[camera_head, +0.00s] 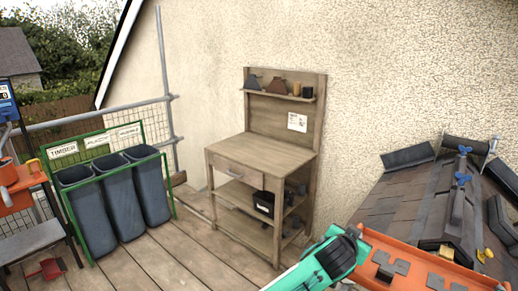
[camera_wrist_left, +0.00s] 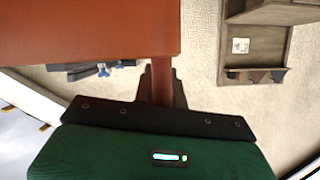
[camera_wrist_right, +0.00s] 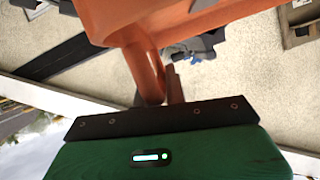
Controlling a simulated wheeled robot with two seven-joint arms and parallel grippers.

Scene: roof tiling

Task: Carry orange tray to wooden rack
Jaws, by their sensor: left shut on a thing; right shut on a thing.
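The orange tray (camera_head: 405,258) is at the lower right of the head view, with several grey pieces and small yellowish blocks in it. My left gripper (camera_head: 355,235) is at its left end. In the left wrist view the gripper (camera_wrist_left: 165,85) is shut on the tray's handle, and the tray (camera_wrist_left: 90,30) fills the upper left. In the right wrist view my right gripper (camera_wrist_right: 172,85) is shut on another handle of the tray (camera_wrist_right: 140,62); it is out of the head view. The wooden rack (camera_head: 262,150) stands against the wall at the middle, apart from the tray, its worktop bare.
A dark tiled roof section (camera_head: 410,200) with blue-handled clamps (camera_head: 463,180) is behind the tray. The rack holds a black bin (camera_head: 264,204) and small items on its top shelf. Grey waste bins (camera_head: 118,200) stand at the left. Plank floor (camera_head: 180,250) before the rack is clear.

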